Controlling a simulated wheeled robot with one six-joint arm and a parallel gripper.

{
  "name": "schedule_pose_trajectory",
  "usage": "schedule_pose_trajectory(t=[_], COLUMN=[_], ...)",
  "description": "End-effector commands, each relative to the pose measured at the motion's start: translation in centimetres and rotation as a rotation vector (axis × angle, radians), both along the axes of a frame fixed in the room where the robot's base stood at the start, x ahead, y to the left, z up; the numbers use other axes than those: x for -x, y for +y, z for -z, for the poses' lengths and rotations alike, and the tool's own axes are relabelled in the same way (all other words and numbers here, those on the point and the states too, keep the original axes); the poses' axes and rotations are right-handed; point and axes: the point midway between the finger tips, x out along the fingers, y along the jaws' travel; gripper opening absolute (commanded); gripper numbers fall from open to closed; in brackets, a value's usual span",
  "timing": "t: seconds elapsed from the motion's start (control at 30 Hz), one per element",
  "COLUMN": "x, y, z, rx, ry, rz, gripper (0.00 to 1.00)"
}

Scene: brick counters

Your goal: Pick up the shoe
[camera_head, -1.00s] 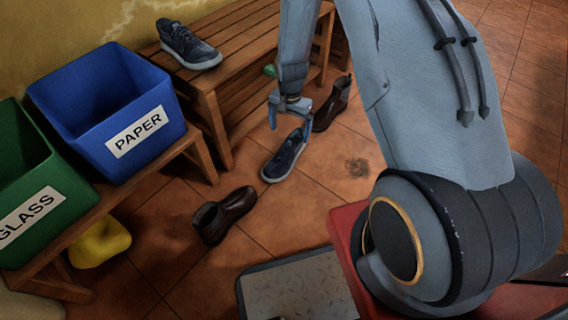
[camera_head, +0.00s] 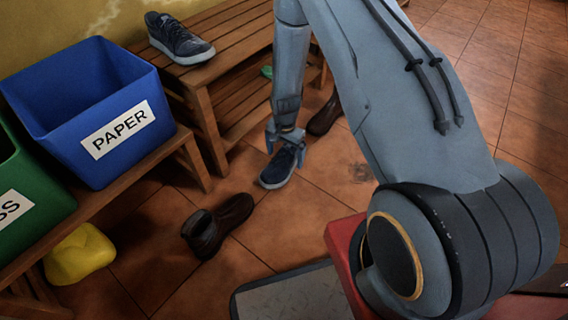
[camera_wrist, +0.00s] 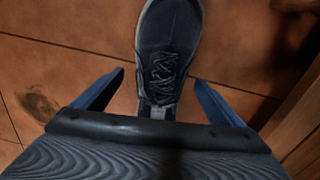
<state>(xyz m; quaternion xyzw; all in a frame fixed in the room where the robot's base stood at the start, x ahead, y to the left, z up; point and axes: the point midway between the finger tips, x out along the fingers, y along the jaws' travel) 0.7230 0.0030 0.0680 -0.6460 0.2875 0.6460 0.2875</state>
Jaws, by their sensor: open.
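A dark blue sneaker with a pale sole (camera_head: 281,167) lies on the tiled floor. In the wrist view the shoe (camera_wrist: 168,45) points away from my gripper, its laces and tongue showing, its heel end hidden behind the gripper body. My gripper (camera_head: 286,143) is right over the shoe, pointing down. In the wrist view my gripper (camera_wrist: 160,88) is open, one finger on each side of the shoe with a gap to it. A matching sneaker (camera_head: 179,39) sits on the slatted wooden bench (camera_head: 236,32).
A brown boot (camera_head: 217,225) lies on the floor left of the shoe. Another dark brown shoe (camera_head: 325,114) lies behind my gripper. A blue PAPER bin (camera_head: 75,145), a green bin (camera_head: 35,225) and a yellow object (camera_head: 79,254) are at left.

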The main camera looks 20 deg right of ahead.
Motion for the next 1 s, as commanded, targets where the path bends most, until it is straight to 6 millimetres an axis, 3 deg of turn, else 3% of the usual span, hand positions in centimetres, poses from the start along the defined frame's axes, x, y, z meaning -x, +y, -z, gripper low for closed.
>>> schedule_pose_trajectory(t=[0.03, 0.13, 0.4, 0.7, 1.0], x=[-0.1, -0.1, 0.0, 0.0, 0.0], y=[0.0, 0.0, 0.0, 0.0, 0.0], z=[1.1, 2.1, 2.2, 2.2, 1.9], rx=[0.0, 0.0, 0.0, 0.0, 0.0], ry=[0.001, 0.0, 0.0, 0.0, -0.001], rz=[0.0, 0.0, 0.0, 0.0, 0.0], gripper=[0.91, 0.91, 0.91, 0.41, 0.41])
